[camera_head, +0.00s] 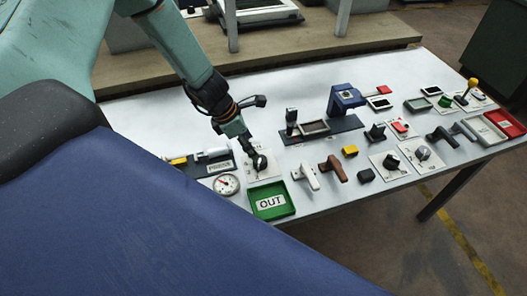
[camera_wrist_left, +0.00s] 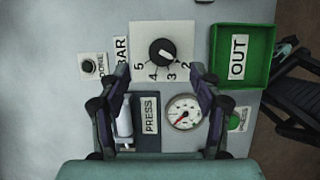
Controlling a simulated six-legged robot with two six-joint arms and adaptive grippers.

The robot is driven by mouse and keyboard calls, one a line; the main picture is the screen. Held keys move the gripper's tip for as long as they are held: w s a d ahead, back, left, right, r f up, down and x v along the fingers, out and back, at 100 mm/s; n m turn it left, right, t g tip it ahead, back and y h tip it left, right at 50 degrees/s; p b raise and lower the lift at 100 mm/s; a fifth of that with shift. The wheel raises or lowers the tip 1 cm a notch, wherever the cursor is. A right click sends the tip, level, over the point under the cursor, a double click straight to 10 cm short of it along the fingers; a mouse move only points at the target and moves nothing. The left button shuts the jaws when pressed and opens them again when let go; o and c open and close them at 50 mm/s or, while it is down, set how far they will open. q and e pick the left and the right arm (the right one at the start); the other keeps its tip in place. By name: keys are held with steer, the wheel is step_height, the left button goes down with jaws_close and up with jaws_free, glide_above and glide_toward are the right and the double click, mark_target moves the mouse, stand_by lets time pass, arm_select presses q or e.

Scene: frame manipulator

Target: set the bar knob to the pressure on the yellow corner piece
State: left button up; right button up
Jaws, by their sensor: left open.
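The bar knob (camera_wrist_left: 162,52) is a round black dial on a white plate with the figures 5, 4, 3 and 2; a "BAR" label (camera_wrist_left: 121,56) lies left of it in the left wrist view. Its exact setting is too small to read. My left gripper (camera_wrist_left: 163,74) is open, its fingers spread on either side below the knob and apart from it. In the head view the left gripper (camera_head: 260,128) hangs over the knob's white plate (camera_head: 268,172). A yellow piece (camera_head: 178,161) lies by the press panel; I cannot read any figure on it. My right gripper is not seen.
A round gauge (camera_wrist_left: 184,111), a "PRESS" panel (camera_wrist_left: 150,115) with a pale cylinder, and a green "OUT" tray (camera_wrist_left: 264,58) surround the knob closely. A yellow block (camera_head: 350,150), levers and other knobs crowd the table to the right. The table's left back is clear.

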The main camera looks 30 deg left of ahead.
mark_target(260, 160)
arm_select(q)
steer(key=b+x, duration=0.4)
steer(key=x, duration=0.1)
steer(key=shift+s+f+b, duration=0.2)
steer(key=shift+f+b, duration=0.05)
steer(key=shift+b, duration=0.1)
steer(key=shift+d+f+b, duration=0.1)
steer(key=shift+f+b, duration=0.2)
steer(key=shift+f, duration=0.05)
steer(key=shift+d+f+b, duration=0.15)
steer(key=shift+f+b, duration=0.3)
steer(key=shift+w+d+f, duration=0.1)
steer(key=shift+w+f, duration=0.1)
steer(key=shift+w, duration=0.15)
steer(key=shift+s+r, duration=0.15)
steer(key=shift+s, duration=0.05)
steer(key=c, duration=0.5)
steer(key=shift+w, duration=0.1)
steer(key=c, duration=0.6)
steer(key=shift+c, duration=0.2)
